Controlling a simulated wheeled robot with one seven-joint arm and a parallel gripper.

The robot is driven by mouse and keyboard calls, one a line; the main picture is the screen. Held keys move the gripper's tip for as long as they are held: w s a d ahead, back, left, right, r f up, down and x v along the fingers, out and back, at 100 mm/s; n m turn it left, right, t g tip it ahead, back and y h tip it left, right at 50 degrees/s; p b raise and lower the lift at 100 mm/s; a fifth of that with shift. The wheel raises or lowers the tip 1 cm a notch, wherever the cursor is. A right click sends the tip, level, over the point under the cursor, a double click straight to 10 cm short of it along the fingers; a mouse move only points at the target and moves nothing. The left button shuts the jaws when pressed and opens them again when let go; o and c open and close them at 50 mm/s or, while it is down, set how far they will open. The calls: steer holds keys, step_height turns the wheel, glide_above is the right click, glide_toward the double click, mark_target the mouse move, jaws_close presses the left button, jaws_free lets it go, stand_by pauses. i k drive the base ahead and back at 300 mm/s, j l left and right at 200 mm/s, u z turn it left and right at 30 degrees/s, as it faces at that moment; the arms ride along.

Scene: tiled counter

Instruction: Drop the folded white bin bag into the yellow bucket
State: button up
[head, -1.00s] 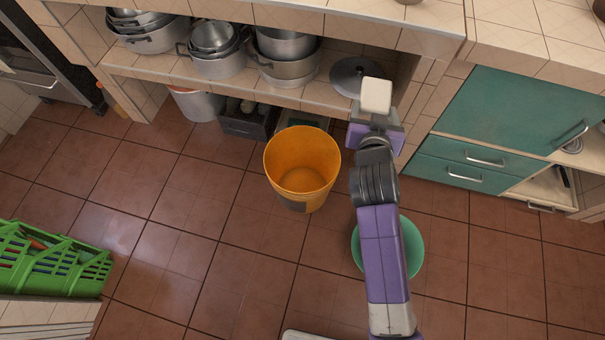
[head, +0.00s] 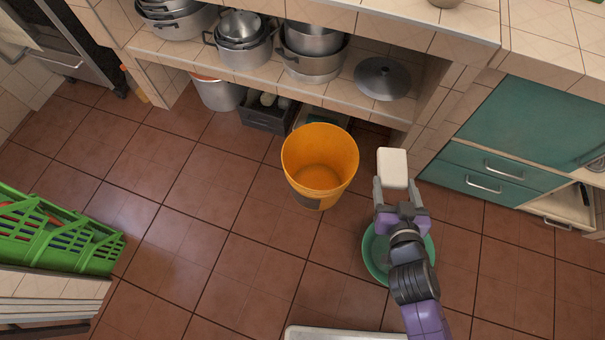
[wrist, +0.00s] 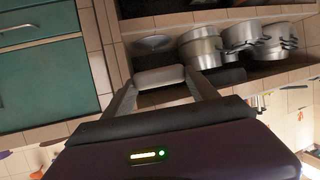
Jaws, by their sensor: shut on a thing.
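The folded white bin bag (head: 392,166) is a small pale block between the fingers of my gripper (head: 394,186). My gripper is shut on it and holds it up, to the right of the bucket in the head view. The bag also shows in the wrist view (wrist: 160,78) between the two fingers (wrist: 164,92). The yellow bucket (head: 320,172) stands upright on the floor with its open top facing up. Its inside looks empty. The bucket cannot be made out in the wrist view.
A green basin (head: 376,262) sits on the floor, partly under my arm. Metal pots (head: 312,52) and a lid (head: 382,78) stand on the shelf behind. A dark crate (head: 266,114) is behind the bucket. A green basket (head: 60,235) is at left. Floor in front of the bucket is clear.

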mark_target(320, 188)
steer(key=l+u, duration=0.25)
steer(key=i+l+u, duration=0.1)
steer(key=l+u, duration=0.35)
steer(key=l, duration=0.4)
